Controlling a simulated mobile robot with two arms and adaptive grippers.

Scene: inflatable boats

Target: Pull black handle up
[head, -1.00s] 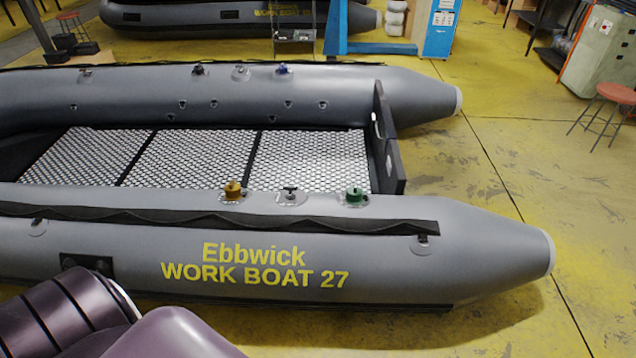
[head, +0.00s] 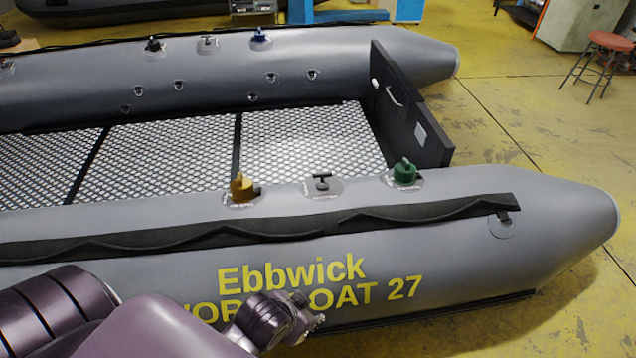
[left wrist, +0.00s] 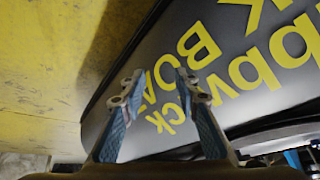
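My left gripper (head: 308,320) is low in front of the near tube's side, over the yellow lettering, below and apart from the handle. In the left wrist view its two blue-padded fingers (left wrist: 158,92) are spread and empty, facing the lettered side. My right gripper is not in view.
The far tube carries a black fitting (head: 154,44), a grey fitting (head: 208,42) and a blue one (head: 260,36). A black rub strip (head: 400,217) runs along the near tube. A red stool (head: 610,42) stands on the yellow floor, clear at the right.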

